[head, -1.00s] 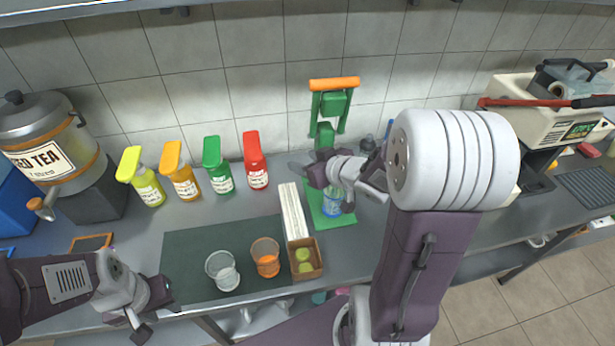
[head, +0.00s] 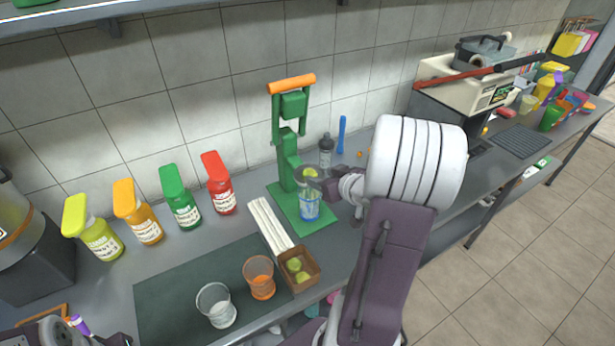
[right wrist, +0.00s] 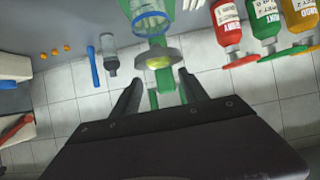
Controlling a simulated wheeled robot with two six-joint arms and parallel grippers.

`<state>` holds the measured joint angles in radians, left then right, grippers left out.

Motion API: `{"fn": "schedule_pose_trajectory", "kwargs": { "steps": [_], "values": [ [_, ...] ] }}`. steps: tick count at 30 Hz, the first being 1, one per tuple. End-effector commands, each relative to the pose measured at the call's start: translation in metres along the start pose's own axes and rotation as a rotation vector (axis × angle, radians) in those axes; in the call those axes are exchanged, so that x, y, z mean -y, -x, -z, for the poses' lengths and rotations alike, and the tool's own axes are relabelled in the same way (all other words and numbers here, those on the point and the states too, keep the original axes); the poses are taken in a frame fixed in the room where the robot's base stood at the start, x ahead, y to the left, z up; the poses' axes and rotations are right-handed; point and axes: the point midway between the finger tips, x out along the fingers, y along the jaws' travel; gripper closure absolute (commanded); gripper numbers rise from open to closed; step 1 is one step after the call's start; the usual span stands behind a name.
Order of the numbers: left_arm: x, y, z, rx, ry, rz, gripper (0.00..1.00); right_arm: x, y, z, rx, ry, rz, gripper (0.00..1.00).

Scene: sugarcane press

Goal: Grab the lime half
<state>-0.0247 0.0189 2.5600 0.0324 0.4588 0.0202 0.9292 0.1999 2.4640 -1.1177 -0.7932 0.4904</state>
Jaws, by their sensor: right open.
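A green lime half (head: 310,172) sits in the grey cup of the green hand press (head: 288,155); it also shows in the right wrist view (right wrist: 158,62). My right gripper (right wrist: 160,88) is open and empty. Its two fingers point at the press, one on either side of the lime in the wrist view, and do not visibly touch it. In the head view the right gripper (head: 328,186) is beside the press cup, partly hidden by its wrist. A blue-tinted glass (head: 309,206) stands under the cup. Only a bit of my left arm shows at the bottom left edge; its jaws cannot be made out.
A brown box (head: 312,268) holds green limes. An orange cup (head: 259,278) and a clear cup (head: 215,305) stand on the dark mat (head: 160,303). Several coloured bottles line the wall at left. A grey bottle (head: 326,150) stands behind the press. A cream machine (head: 452,88) is at right.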

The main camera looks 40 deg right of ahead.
Motion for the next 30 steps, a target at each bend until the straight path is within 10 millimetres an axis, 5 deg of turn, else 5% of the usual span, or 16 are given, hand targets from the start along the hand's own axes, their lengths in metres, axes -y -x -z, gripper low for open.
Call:
{"fn": "schedule_pose_trajectory", "kwargs": {
  "steps": [8, 15, 23, 29, 30],
  "values": [
    [0.0, -0.006, -0.001, 0.0, 0.0, 0.0, 0.64, 0.001, -0.021, 0.0, 0.0, 0.0, 0.001, 0.48],
    [0.0, -0.014, -0.002, 0.0, 0.0, 0.0, 0.64, 0.004, -0.062, 0.002, 0.0, 0.0, 0.002, 0.48],
    [0.0, -0.013, -0.001, 0.0, 0.0, 0.0, 0.64, 0.003, -0.067, 0.003, -0.001, 0.0, -0.001, 0.48],
    [0.0, -0.013, -0.001, 0.0, 0.0, 0.0, 0.64, 0.003, -0.067, 0.003, 0.0, 0.0, -0.001, 0.98],
    [0.0, -0.013, -0.001, 0.0, 0.0, 0.0, 0.64, 0.003, -0.067, 0.003, -0.001, 0.0, 0.0, 1.0]
  ]
}}
